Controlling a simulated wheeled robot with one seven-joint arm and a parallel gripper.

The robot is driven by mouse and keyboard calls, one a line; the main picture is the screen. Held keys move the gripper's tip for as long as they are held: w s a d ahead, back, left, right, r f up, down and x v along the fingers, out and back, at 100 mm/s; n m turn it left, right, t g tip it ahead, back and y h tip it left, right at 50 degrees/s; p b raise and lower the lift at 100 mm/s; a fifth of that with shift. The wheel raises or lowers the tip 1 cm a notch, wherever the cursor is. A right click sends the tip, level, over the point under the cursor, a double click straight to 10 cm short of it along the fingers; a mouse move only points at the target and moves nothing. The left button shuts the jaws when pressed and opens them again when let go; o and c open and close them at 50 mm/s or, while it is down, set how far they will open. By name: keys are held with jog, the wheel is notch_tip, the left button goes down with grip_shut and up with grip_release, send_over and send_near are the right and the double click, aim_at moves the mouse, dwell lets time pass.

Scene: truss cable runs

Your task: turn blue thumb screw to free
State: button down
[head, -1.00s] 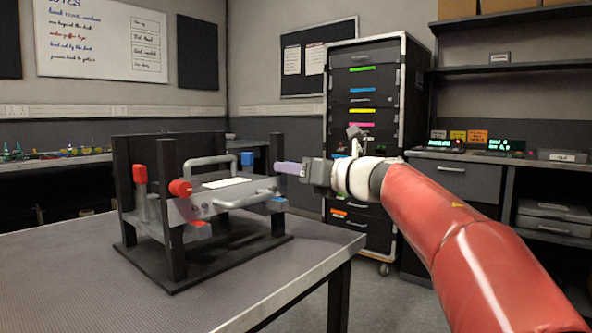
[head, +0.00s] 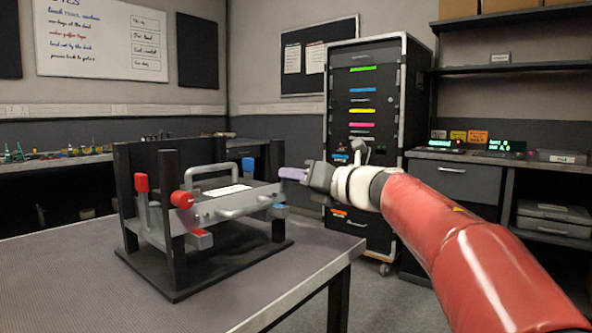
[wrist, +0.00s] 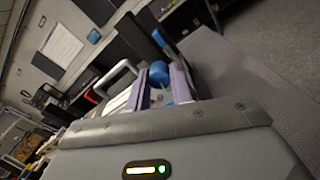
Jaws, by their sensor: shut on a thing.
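A grey metal truss piece (head: 240,203) lies in a black cradle (head: 175,296) on the table. My gripper (head: 280,173) reaches in from the right, its pale purple fingers at the truss's right end. In the wrist view a blue thumb screw (wrist: 159,74) sits between the two fingers (wrist: 163,88), and they are shut on it. The screw is hidden behind the fingers and post in the head view. At the truss's left end are a red thumb screw (head: 181,199) and a red-topped lever (head: 141,183). A blue-topped lever (head: 248,166) stands near the right end.
The black cradle posts (head: 173,215) stand close around the truss. The table's front left surface (head: 70,265) is bare. A tall rack case (head: 361,80) and a drawer bench (head: 465,180) stand behind my arm.

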jog(key=shift+r+m+p, duration=0.1)
jog(key=shift+m+p, duration=5.5)
jog(key=shift+m, duration=2.2)
jog(key=c, duration=1.2)
grip_release()
jog(key=shift+c, duration=0.2)
jog(key=b+v, duration=0.1)
jog(key=v, duration=0.6)
jog(key=shift+s+d, duration=0.25)
jog(key=shift+d, duration=0.05)
